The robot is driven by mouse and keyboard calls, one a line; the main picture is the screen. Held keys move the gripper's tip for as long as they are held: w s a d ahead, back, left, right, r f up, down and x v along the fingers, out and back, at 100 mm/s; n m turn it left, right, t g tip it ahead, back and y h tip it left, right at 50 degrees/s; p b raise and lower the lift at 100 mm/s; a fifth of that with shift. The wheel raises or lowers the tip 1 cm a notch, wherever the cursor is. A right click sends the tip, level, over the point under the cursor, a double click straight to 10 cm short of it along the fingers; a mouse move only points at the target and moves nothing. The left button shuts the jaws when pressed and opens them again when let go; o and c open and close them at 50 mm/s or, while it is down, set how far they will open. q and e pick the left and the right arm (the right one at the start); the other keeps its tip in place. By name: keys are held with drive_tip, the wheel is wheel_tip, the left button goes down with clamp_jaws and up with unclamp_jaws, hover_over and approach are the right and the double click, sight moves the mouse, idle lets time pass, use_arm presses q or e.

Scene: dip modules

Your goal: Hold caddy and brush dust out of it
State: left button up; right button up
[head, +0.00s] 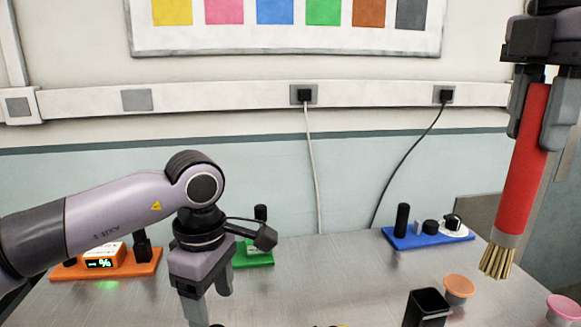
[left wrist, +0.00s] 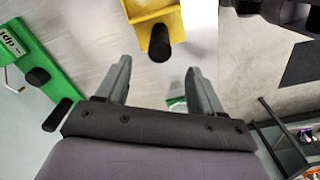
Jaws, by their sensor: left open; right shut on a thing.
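The brush has a red handle (head: 522,165) and straw-coloured bristles that point down over the right side of the table. My right gripper (head: 537,120) is shut on the handle's upper part and holds the brush above the table. A black open-topped square box (head: 428,308), probably the caddy, stands at the bottom edge of the head view, partly cut off. Its inside is dark and I cannot make out dust. My left gripper (head: 212,300) is open and empty, left of the box; its two fingers also show apart in the left wrist view (left wrist: 160,88).
An orange module (head: 145,265) stands at left, a green one (head: 262,258) behind my left gripper, a blue one (head: 430,238) at back right. Orange (head: 459,287) and pink (head: 563,306) cups stand at right. A yellow module (left wrist: 155,12) shows beyond the left fingers. Mid-table is mostly clear.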

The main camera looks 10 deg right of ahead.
use_arm(q)
wheel_tip(320, 180, down, 12)
drive_tip(key=shift+r, duration=0.1)
idle(0.5)
clamp_jaws()
idle(0.9)
